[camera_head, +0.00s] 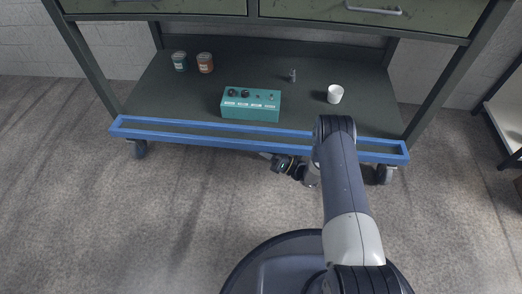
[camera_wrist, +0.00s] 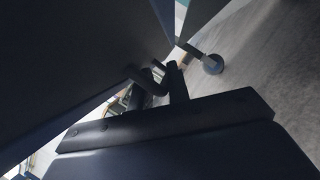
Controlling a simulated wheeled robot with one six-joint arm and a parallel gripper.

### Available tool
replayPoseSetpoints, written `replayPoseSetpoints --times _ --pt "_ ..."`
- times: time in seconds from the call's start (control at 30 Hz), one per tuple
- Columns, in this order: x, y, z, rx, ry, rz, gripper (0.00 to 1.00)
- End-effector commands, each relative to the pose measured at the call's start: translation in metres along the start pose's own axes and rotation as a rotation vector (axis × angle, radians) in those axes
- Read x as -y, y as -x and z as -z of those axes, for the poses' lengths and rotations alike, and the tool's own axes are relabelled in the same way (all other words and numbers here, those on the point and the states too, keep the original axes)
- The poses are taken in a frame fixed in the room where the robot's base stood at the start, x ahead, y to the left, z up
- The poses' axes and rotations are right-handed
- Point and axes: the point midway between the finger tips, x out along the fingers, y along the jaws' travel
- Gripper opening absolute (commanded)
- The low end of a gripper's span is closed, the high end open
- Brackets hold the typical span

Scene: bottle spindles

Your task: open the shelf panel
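The shelf panel appears to be the long blue-framed strip (camera_head: 210,131) along the front edge of the lower shelf in the head view. My arm crosses in front of its right part. My gripper (camera_head: 281,163) is low, at the front of the strip and right of its middle; its fingers are partly hidden, and I cannot tell whether it touches the panel. In the wrist view, a dark hooked piece (camera_wrist: 149,82) shows beside a large dark surface. That view is too dark to show whether my gripper is open or holds anything.
On the shelf (camera_head: 310,118) stand a teal control box (camera_head: 251,104), a white cup (camera_head: 335,94), two cans (camera_head: 193,62) and a small metal item (camera_head: 292,75). Casters (camera_head: 140,149) sit below the front edge. Drawers hang above. The floor at left is clear.

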Motion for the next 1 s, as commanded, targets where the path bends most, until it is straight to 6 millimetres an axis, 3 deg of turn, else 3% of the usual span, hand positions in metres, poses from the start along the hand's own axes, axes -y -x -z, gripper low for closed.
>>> replayPoseSetpoints --times 0.17,0.6,1.0 --pt "-0.001 0.017 -0.003 0.004 0.001 0.002 0.18" --pt "0.0 0.097 -0.001 0.003 0.0 0.003 0.18" --pt "0.0 0.108 0.0 0.0 0.0 0.0 0.18"
